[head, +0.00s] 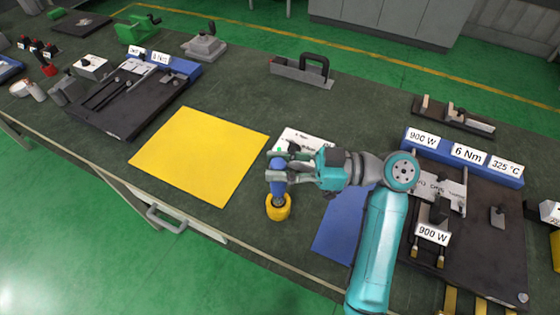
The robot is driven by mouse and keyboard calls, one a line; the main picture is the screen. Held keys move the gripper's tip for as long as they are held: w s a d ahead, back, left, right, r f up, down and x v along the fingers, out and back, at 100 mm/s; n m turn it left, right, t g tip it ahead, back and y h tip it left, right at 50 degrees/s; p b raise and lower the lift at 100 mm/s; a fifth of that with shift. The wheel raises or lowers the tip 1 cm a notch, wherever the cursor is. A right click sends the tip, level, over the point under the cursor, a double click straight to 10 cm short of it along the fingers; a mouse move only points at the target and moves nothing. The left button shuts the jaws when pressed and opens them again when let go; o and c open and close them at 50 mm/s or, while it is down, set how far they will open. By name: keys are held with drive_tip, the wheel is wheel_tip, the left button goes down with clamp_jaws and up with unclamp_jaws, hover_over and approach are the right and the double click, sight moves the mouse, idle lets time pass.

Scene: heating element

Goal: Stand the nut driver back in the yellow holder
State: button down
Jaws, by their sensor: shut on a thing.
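The yellow holder (278,208) stands on the dark green bench, between a yellow mat and a blue mat. The nut driver, with a blue handle (278,182), is directly above the holder and looks upright. My gripper (279,164) is shut on the nut driver near its upper part. The driver's lower end meets the holder in the picture. I cannot tell how deep it sits, since its shaft is hidden.
A yellow mat (198,155) lies to the left and a blue mat (341,222) to the right, partly behind my arm. A white label card (305,143) lies behind the gripper. A dark fixture (485,262) with labels stands at the right.

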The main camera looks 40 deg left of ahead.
sight(278, 185)
drive_tip(key=shift+f, duration=1.35)
drive_tip(key=shift+r, duration=0.25)
drive_tip(key=shift+r, duration=1.55)
drive_tip(key=shift+f, duration=1.85)
idle(0.6)
drive_tip(key=c, duration=0.7)
unclamp_jaws()
drive_tip(key=shift+f, duration=0.1)
